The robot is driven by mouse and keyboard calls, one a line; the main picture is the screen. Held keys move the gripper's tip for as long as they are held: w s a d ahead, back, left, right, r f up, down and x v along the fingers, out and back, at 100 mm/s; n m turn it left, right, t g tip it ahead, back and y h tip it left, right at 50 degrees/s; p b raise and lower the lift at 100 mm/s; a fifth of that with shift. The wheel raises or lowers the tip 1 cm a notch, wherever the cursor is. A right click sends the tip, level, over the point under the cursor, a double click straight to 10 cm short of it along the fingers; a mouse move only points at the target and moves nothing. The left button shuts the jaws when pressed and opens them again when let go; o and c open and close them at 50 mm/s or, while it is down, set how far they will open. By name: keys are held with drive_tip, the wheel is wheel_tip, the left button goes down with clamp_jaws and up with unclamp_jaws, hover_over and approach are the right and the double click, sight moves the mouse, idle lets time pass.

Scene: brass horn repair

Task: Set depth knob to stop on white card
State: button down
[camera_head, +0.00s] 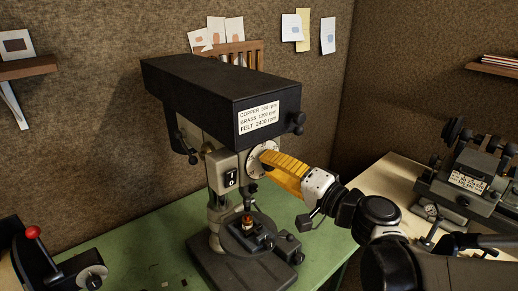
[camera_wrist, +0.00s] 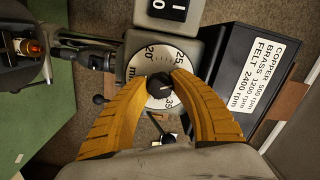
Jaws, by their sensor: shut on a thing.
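The drill press has a round white depth dial (camera_head: 252,169) on the side of its head.
A power switch (camera_head: 231,178) sits beside the dial. The press table (camera_head: 236,238) holds a small brass-coloured piece under the spindle. Papers (camera_head: 291,27) are pinned on the back wall. A red-knobbed lever machine (camera_head: 40,260) stands left, another machine (camera_head: 468,170) right.

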drive_tip(key=c, duration=1.1)
unclamp_jaws()
drive_tip(key=shift+o, duration=0.2)
drive_tip(key=v, duration=1.2)
drive_tip(key=s+a+f+n+g+h+b, duration=0.1)
drive_tip(key=a+f+g+b, duration=0.1)
drive_tip(key=f+b, duration=0.35)
drive_tip(key=s+a+f+n+g+h+b, duration=0.1)
drive_tip(key=f+g+b, duration=0.1)
drive_tip(key=f, duration=0.6)
drive_tip(key=s+d+f+n+g+h+b, duration=0.1)
drive_tip(key=s+d+f+h+b, duration=0.1)
drive_tip(key=f, duration=0.5)
drive_tip(key=s+d+f+n+h+b, duration=0.1)
drive_tip(key=s+d+f+h+b, duration=0.1)
drive_tip(key=f+b, duration=0.5)
drive_tip(key=s+d+f+n+g+h+b, duration=0.1)
drive_tip(key=s+d+f+h+b, duration=0.1)
drive_tip(key=f+h+b, duration=0.3)
drive_tip(key=shift+d+f+n+g+h, duration=0.3)
drive_tip(key=shift+d+f+n, duration=0.1)
drive_tip(key=shift+d+f, duration=0.55)
